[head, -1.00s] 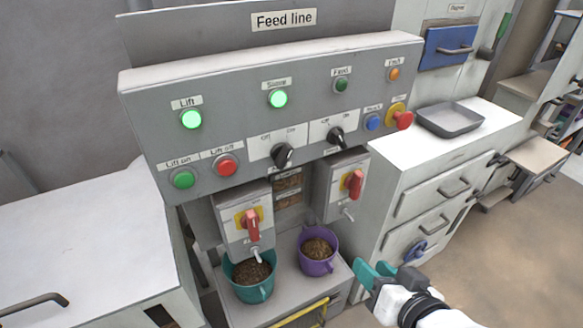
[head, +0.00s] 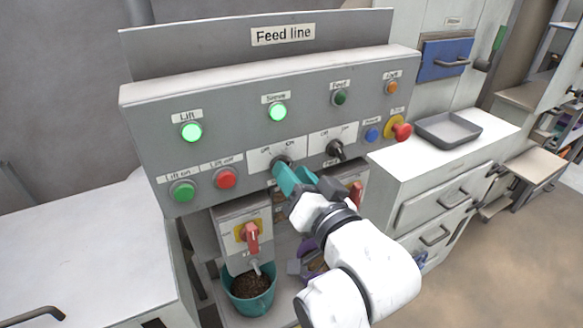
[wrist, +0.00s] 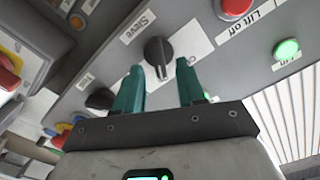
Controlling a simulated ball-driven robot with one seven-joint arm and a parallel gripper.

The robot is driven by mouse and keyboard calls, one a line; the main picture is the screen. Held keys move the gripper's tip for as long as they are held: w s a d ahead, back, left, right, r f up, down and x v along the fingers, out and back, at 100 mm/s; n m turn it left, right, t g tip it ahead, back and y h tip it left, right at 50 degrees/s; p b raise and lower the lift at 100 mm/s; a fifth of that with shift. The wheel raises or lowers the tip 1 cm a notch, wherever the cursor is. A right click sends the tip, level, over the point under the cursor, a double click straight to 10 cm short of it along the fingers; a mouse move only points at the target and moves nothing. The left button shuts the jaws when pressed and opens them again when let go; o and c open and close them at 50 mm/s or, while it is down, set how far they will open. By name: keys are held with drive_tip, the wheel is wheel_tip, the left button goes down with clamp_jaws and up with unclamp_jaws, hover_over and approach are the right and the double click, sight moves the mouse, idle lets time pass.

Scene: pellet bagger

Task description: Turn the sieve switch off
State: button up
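The sieve switch (head: 281,160) is a black rotary knob on a white Off/On plate, below the lit green Sieve lamp (head: 278,112). In the wrist view the knob (wrist: 158,50) lies just ahead of and between my fingertips. My gripper (head: 287,174) is open, with its teal fingers pointing at the knob, one to either side of it. It also shows in the wrist view (wrist: 159,68). I cannot tell whether the fingers touch the knob. The fingers partly cover the knob and its plate in the head view.
The feed switch (head: 336,150) is close to the right. The Lift off button (head: 226,178) is to the left, and the red mushroom button (head: 402,131) is farther right. My arm hides most of the purple cup.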

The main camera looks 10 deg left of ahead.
drive_tip(key=shift+w+a, duration=0.45)
drive_tip(key=shift+w, duration=0.15)
drive_tip(key=shift+c, duration=0.3)
clamp_jaws()
